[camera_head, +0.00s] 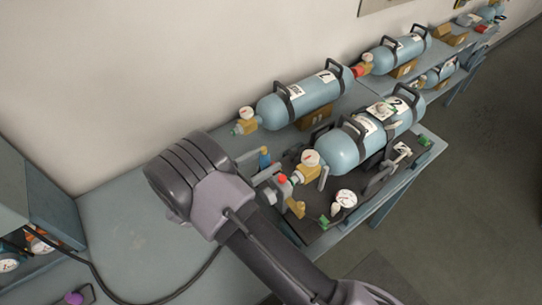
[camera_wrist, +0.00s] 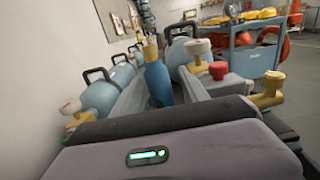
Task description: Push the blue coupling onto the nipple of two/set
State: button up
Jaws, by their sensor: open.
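The blue coupling (camera_head: 264,159) is upright, with a brass top, between the fingers of my gripper (camera_head: 266,168). In the wrist view the blue coupling (camera_wrist: 158,83) stands between the two grey fingers of my gripper (camera_wrist: 168,88). The jaws are open; I cannot tell if either finger touches it. The front blue cylinder (camera_head: 341,149), with a number plate, lies on its side just right of my gripper. Its brass valve block (camera_head: 304,174), white gauge (camera_head: 310,158) and red knob (camera_head: 282,180) are close to the fingers. I cannot make out the nipple clearly.
Another blue cylinder (camera_head: 300,100) lies behind, against the wall side. A loose-looking gauge (camera_head: 344,198) is on the dark tray at the front. A black hose (camera_head: 165,294) runs across the bench at lower left. The bench (camera_head: 120,220) is mostly bare left of my arm.

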jog(key=v, duration=1.5)
jog(key=shift+p, duration=0.4)
jog(key=shift+f, duration=0.1)
